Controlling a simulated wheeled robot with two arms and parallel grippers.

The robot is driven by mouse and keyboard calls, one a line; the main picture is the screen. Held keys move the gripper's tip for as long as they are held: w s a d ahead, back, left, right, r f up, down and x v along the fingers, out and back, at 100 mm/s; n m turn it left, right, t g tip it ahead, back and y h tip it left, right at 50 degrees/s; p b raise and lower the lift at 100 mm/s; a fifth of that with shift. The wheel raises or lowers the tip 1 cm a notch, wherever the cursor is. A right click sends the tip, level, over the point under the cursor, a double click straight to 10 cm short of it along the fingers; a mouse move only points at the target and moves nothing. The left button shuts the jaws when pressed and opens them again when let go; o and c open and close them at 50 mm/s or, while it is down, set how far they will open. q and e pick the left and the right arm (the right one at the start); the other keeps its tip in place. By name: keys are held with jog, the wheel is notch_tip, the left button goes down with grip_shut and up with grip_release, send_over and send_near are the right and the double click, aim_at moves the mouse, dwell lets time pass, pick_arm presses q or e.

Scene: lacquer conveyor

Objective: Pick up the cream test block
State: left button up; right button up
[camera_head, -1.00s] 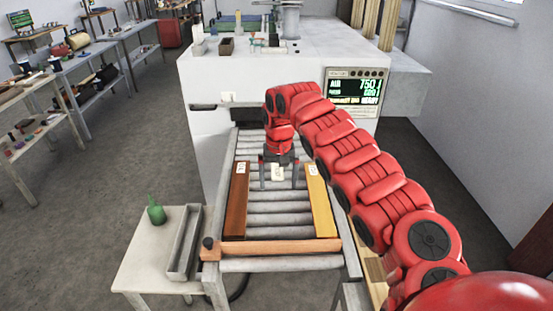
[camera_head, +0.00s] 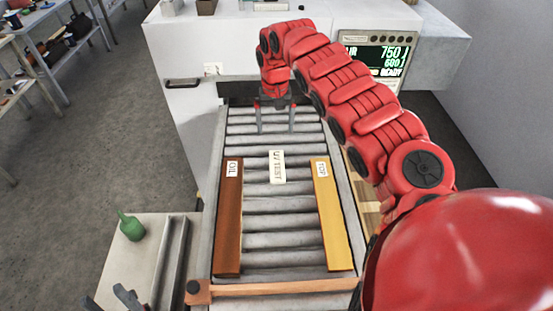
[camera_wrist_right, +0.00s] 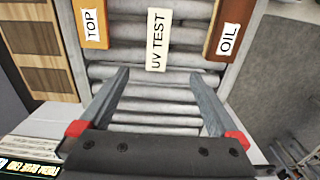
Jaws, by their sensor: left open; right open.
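The cream test block (camera_head: 277,166), labelled "UV TEST", lies flat on the conveyor rollers (camera_head: 275,205) between two longer boards. In the right wrist view the block (camera_wrist_right: 158,40) is just beyond the fingertips, roughly centred between them. My right gripper (camera_head: 275,125) is open and empty over the rollers, on the far side of the block and apart from it; its open fingers also show in the right wrist view (camera_wrist_right: 160,76). My left gripper (camera_head: 128,295) shows only as dark fingertips at the bottom left edge, near the side table, with nothing seen between them.
A brown board labelled OIL (camera_head: 229,220) lies left of the block; a yellow board labelled TOP (camera_head: 332,220) lies right. A wooden bar (camera_head: 280,287) crosses the conveyor's near end.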

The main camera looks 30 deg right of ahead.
jog(key=p, duration=0.3)
send_over(277, 165)
jog(key=f, duration=1)
jog(key=shift+w+a, duration=0.2)
jog(key=shift+s+f+p, duration=0.1)
jog(key=shift+f+p, duration=0.4)
jog(key=shift+f, duration=0.05)
notch_tip(277, 165, down, 3)
jog(key=shift+s+f+p, duration=0.1)
jog(key=shift+p, duration=0.65)
jog(key=shift+d+f, duration=0.15)
jog(key=shift+f, duration=0.6)
jog(key=shift+r, duration=0.1)
grip_shut()
